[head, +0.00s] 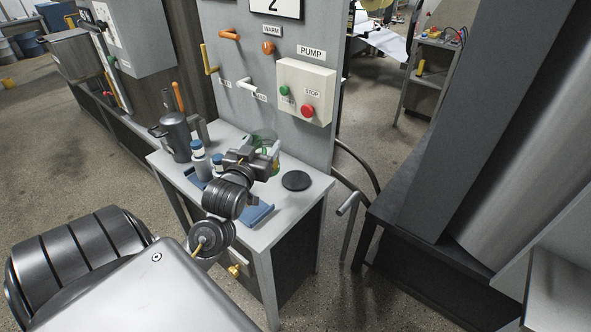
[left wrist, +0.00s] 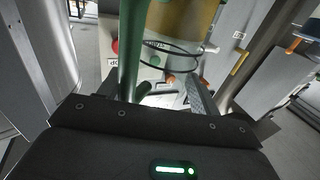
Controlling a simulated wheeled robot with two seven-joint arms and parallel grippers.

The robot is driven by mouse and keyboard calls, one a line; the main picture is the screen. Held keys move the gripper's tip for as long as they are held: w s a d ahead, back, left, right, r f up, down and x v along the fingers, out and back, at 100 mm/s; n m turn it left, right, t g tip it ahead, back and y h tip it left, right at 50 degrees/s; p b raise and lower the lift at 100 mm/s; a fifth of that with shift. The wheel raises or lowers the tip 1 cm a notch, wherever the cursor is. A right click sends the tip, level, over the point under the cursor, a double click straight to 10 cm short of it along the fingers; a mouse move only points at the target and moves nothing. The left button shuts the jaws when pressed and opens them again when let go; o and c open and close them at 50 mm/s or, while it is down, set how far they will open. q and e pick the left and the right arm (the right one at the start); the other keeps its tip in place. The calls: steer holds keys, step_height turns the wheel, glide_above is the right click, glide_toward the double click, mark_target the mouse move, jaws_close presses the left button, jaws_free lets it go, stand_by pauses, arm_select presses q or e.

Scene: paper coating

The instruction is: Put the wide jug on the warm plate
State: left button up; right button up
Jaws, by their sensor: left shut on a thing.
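The wide jug (head: 264,136) is clear with green parts, mostly hidden behind my left gripper (head: 262,160) in the head view. In the left wrist view the jug (left wrist: 190,22) shows close up, with amber contents and a thick green upright handle (left wrist: 131,45). My left gripper is shut on that handle. A flat black round disc (head: 296,180), which looks like the warm plate, lies bare on the small table, right of the gripper. I cannot tell whether the jug's base touches the table. My right gripper is not in view.
The small table (head: 290,207) also holds a grey metal pitcher (head: 175,140), white bottles with blue parts (head: 199,160) and a blue tray (head: 257,214). A panel with a pump box (head: 305,92) and levers stands behind it. The tabletop around the disc is clear.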

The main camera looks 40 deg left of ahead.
arm_select(q)
steer(key=w+f+p, duration=0.1)
steer(key=w+f, duration=1.1)
steer(key=shift+w+d+f+p, duration=0.15)
steer(key=shift+w+d+p, duration=0.1)
steer(key=shift+p, duration=0.1)
steer(key=shift+f, duration=0.15)
steer(key=o, duration=1.4)
